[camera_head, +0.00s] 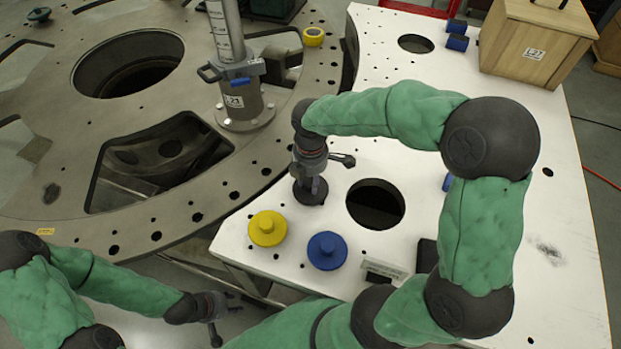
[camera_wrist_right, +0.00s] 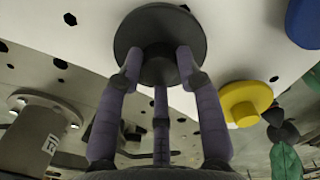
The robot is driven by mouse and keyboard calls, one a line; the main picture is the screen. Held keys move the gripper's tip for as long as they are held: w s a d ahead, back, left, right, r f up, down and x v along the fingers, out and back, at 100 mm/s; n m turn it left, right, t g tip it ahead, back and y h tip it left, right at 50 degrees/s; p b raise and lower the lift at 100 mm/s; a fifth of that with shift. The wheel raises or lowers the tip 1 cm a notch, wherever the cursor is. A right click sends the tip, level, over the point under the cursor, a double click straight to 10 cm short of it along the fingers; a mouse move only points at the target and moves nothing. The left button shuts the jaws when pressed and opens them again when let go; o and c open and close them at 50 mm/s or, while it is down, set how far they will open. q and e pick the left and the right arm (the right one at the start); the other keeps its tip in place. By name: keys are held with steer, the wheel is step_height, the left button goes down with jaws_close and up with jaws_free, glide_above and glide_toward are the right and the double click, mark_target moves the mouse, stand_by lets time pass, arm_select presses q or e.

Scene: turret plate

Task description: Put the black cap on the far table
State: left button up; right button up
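The black cap (camera_head: 310,191) is at the left edge of the white table (camera_head: 560,255), left of a large round hole. My right gripper (camera_head: 310,178) reaches down over it. In the right wrist view the fingers converge around the knob of the black cap (camera_wrist_right: 128,36) and appear to touch it. I see no clear gap between cap and table. My left gripper (camera_head: 224,316) is low at the left, away from the caps, with its fingers spread and empty. I cannot tell which surface is the far table.
A yellow cap (camera_head: 267,228) and a blue cap (camera_head: 326,250) stand nearby on the white table. A wooden box (camera_head: 530,45) and blue cylinders (camera_head: 457,42) are at its far end. The grey turret plate (camera_head: 40,120) with a metal post (camera_head: 240,100) is at the left.

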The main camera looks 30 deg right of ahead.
mark_target(310, 182)
steer(key=shift+o, duration=0.9)
steer(key=shift+r, duration=0.15)
step_height(310, 182, up, 12)
steer(key=p, duration=0.2)
steer(key=shift+p, duration=0.35)
